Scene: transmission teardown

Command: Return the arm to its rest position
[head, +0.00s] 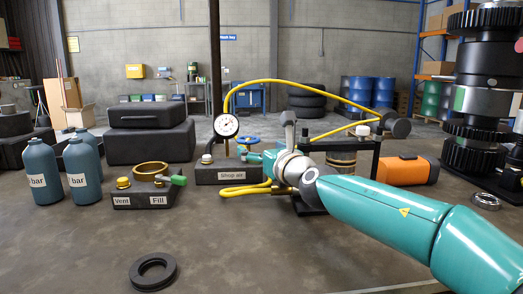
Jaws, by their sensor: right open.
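My right arm, teal with grey joints, comes in from the lower right and reaches left over the bench. Its gripper (250,156) is small in the view, at the blue valve wheel (248,140) by the shop air block (228,174). It is open. I cannot tell whether it touches the wheel or the yellow hose (240,190). The pressure gauge (227,125) stands just left of the wheel. My left gripper is not in view.
The vent and fill block (140,197) and blue bottles (42,170) stand at the left. A black ring (153,272) lies in front. A gear stack (480,90) stands at the right, with an orange case (405,170) beside it. The front middle is clear.

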